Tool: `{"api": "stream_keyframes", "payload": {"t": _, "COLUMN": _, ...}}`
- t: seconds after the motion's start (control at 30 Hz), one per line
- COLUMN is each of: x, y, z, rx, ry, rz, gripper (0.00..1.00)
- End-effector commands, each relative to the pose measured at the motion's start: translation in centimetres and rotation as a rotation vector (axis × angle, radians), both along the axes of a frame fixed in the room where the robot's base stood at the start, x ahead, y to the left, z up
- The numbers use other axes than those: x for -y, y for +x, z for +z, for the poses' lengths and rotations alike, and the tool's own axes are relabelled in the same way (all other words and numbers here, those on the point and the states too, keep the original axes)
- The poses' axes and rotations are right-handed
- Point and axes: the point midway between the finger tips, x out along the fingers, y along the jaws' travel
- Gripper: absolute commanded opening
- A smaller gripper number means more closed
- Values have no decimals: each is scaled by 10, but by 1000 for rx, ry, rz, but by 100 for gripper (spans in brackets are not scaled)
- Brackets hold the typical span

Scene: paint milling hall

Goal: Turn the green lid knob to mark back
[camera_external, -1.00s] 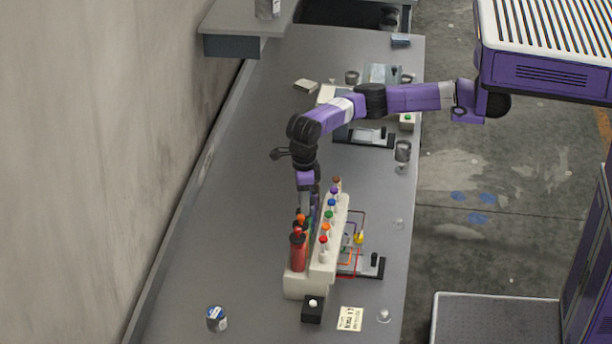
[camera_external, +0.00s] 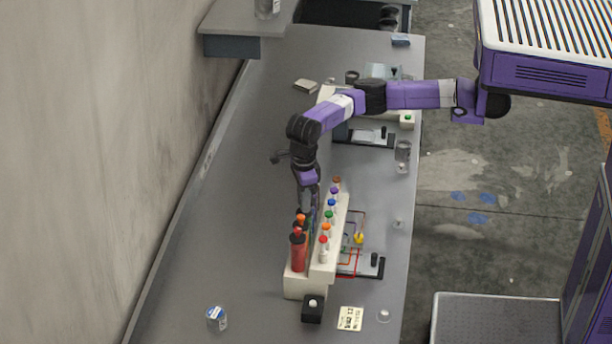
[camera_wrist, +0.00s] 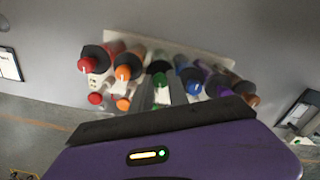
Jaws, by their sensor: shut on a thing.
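A cream dispenser rack (camera_external: 327,262) holds a row of coloured canisters with dark lids and knobs. In the wrist view the green canister (camera_wrist: 160,67) stands between the orange and blue ones, mostly covered by my gripper. My gripper (camera_wrist: 162,92) is over its lid, fingers closed around the green lid knob, which is largely hidden between them. In the external view my gripper (camera_external: 313,221) reaches down from above behind the front row of knobs. The mark that the knob points to cannot be read.
The red (camera_wrist: 92,60) and orange (camera_wrist: 128,63) canisters stand close on one side, the blue (camera_wrist: 187,76) and purple ones on the other. A row of coloured front knobs, including a green one (camera_external: 328,215), runs alongside. The bench left of the rack is mostly clear.

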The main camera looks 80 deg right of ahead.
Motion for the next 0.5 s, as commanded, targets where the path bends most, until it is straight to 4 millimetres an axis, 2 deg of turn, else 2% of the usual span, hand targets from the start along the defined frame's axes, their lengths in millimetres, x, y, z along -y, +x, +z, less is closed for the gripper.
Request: {"api": "stream_keyframes", "payload": {"t": 0.5, "x": 0, "y": 1, "z": 1, "rx": 4, "ry": 1, "rz": 484, "gripper": 0}}
